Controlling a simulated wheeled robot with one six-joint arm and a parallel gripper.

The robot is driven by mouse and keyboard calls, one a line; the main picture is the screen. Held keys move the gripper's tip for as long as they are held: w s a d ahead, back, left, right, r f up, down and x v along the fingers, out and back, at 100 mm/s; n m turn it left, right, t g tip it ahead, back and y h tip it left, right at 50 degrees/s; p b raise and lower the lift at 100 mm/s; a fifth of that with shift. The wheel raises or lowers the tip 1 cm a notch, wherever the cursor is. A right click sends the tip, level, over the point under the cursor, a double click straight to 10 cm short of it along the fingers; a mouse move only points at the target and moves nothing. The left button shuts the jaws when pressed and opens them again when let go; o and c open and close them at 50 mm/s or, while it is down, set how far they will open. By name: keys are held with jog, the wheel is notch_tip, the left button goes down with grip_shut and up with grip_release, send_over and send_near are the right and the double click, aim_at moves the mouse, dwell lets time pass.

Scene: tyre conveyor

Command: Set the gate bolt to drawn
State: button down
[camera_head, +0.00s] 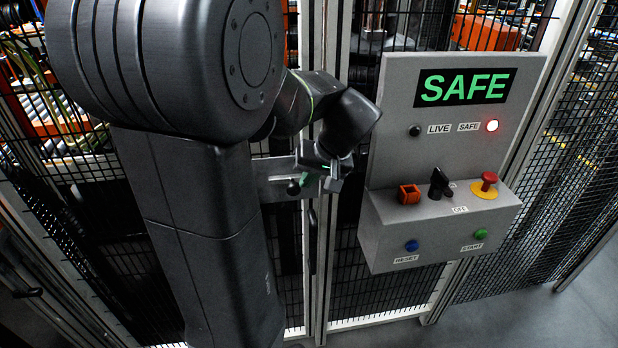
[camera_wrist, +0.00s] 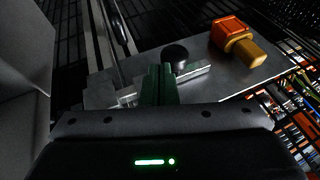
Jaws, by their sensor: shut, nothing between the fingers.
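The gate bolt is a silver bar on a metal plate (camera_head: 275,181) on the mesh gate, at mid-height in the head view. Its black round knob (camera_head: 293,187) shows just left of my gripper (camera_head: 325,178). In the wrist view the knob (camera_wrist: 176,54) stands on the silver bar (camera_wrist: 196,76), with the plate (camera_wrist: 262,64) around it. My gripper's green fingers (camera_wrist: 158,84) are shut and empty, close beside the knob on its left. I cannot tell whether they touch it. The fingers hide part of the bar, and how far the bolt is thrown is unclear.
An orange and yellow block (camera_wrist: 233,38) sits on the plate beyond the knob. A grey control panel (camera_head: 440,228) stands right of my gripper, with a SAFE display (camera_head: 465,87), a lit red lamp, a black switch and buttons. Black mesh fencing surrounds the gate.

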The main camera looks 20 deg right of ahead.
aim_at(286, 180)
jog(key=a, duration=0.2)
jog(key=w+a+b, duration=0.1)
jog(key=a, duration=0.2)
jog(key=shift+w+d+r, duration=0.1)
dwell(0.3)
